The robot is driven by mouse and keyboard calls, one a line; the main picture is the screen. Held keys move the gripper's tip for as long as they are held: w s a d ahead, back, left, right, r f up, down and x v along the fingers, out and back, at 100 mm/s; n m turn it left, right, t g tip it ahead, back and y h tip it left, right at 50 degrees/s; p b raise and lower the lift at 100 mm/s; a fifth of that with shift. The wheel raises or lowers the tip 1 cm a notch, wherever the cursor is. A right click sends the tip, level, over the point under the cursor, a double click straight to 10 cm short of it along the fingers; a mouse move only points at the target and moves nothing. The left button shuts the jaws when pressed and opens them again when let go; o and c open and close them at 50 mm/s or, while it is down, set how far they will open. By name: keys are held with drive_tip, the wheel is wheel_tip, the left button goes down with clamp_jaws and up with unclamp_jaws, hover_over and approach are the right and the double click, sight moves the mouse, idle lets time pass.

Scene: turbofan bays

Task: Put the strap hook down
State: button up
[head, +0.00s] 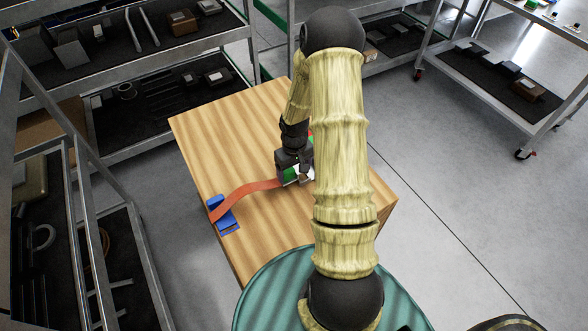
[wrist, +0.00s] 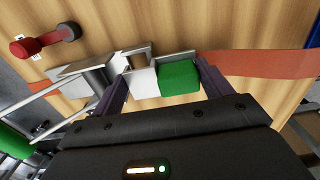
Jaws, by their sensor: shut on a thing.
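My gripper (wrist: 163,90) is shut on the strap hook, a piece with a green block (wrist: 180,79) and pale metal parts between my two fingers. In the head view my gripper (head: 296,173) is over the middle of the wooden table, partly hidden by my arm, with the hook's green part (head: 290,175) just showing. An orange-red strap (head: 245,192) runs from the hook to a blue holder (head: 224,213) near the table's left edge. The strap also shows in the wrist view (wrist: 265,64). I cannot tell whether the hook touches the tabletop.
The wooden table (head: 205,140) has bare wood left of my gripper. A dark red piece with a knob (wrist: 45,40) and a grey metal bracket (wrist: 85,72) lie near the hook. Shelves with parts (head: 150,100) stand at left, and a wheeled cart (head: 500,75) at upper right.

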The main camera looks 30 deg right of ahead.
sight(295, 169)
drive_tip(key=shift+f, duration=0.2)
drive_tip(key=o, duration=0.9)
drive_tip(key=shift+o, duration=0.9)
drive_tip(key=shift+s+d, duration=0.15)
drive_tip(key=shift+r, duration=0.1)
wheel_tip(295, 169, up, 12)
drive_tip(key=shift+r+p, duration=0.15)
drive_tip(key=shift+p, duration=0.3)
